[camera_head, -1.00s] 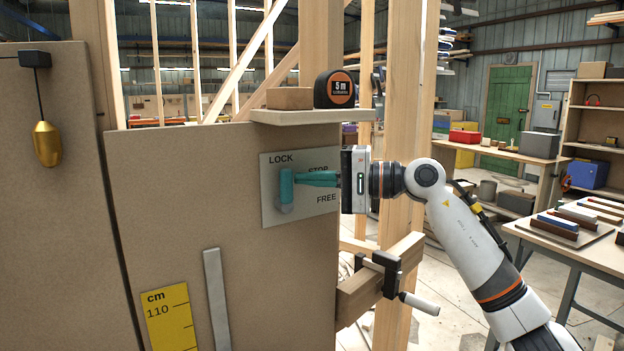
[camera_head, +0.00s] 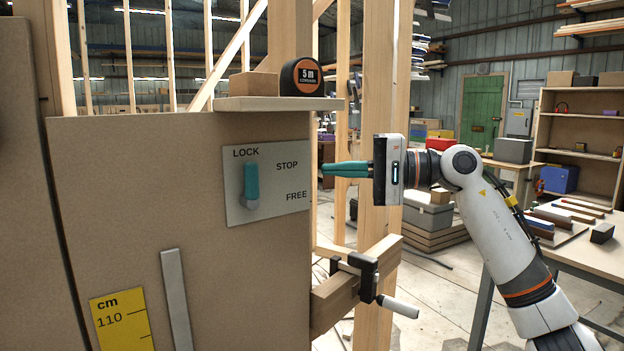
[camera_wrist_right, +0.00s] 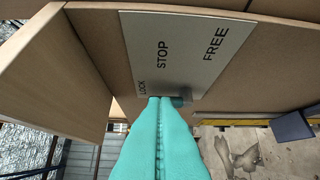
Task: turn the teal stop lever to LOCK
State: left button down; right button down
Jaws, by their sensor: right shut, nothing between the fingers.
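The teal stop lever (camera_head: 251,180) stands upright on a grey plate (camera_head: 225,212) fixed to the brown panel. Its free end points up at the word LOCK, with its round grey pivot at the bottom. STOP and FREE are printed further right on the plate. My right gripper (camera_head: 325,168), with teal fingers, is shut and empty, to the right of the plate and clear of the lever. In the right wrist view the shut fingers (camera_wrist_right: 157,101) point toward the plate (camera_wrist_right: 180,50) and partly hide the lever (camera_wrist_right: 178,101). My left gripper is not in view.
A small shelf (camera_head: 275,104) above the plate carries a tape measure (camera_head: 301,77) and a wooden block (camera_head: 253,86). A clamp (camera_head: 368,278) grips a wooden beam below right. Free space lies between the panel edge and my right gripper's body.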

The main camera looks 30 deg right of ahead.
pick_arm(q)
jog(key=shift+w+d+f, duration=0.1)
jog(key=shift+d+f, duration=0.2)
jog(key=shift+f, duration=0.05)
pick_arm(e)
jog(key=d, duration=0.2)
jog(key=s+d, duration=0.1)
jog(key=shift+f, duration=0.25)
jog(key=shift+a, duration=0.1)
